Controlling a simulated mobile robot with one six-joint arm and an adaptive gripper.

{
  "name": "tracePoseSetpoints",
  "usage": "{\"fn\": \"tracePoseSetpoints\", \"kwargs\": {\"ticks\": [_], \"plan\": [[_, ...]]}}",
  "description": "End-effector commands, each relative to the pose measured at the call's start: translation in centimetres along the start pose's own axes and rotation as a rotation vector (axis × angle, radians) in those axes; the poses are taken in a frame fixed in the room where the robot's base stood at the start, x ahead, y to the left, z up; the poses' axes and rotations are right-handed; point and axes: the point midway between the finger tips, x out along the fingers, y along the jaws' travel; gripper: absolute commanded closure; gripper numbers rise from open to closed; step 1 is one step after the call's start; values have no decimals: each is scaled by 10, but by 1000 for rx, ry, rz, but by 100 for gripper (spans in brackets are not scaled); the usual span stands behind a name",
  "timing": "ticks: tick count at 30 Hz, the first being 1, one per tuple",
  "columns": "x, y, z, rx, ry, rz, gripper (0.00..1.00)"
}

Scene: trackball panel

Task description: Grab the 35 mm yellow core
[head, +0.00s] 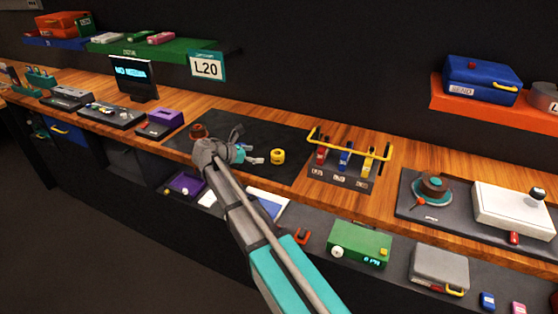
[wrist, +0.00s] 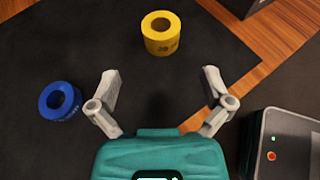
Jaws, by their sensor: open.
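The yellow core (head: 277,156) is a short ring with a hole on top, standing upright on the dark mat (head: 290,132). In the wrist view the yellow core (wrist: 162,37) stands beyond my fingertips, near the mat's edge, with dark marks on its side. My gripper (head: 250,148) is left of the core in the head view. In the wrist view my gripper (wrist: 161,84) is open and empty, with a gap between it and the core. The size marking is too small to read.
A blue core (wrist: 60,101) lies left of my gripper in the wrist view. A brown round object (head: 198,130) sits behind my gripper. A rack with a yellow bar (head: 350,143) stands right of the core. A grey device (wrist: 285,145) is at lower right.

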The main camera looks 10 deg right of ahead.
Motion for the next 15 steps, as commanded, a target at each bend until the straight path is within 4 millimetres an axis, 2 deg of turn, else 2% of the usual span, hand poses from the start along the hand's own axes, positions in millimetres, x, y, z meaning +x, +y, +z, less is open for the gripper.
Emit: {"fn": "tracePoseSetpoints", "kwargs": {"ticks": [1, 6, 15], "plan": [[10, 0, -3, 1, 0, -2, 0], [31, 0, -2, 1, 0, -2, 0], [40, 0, 0, 1, 0, -1, 0]]}}
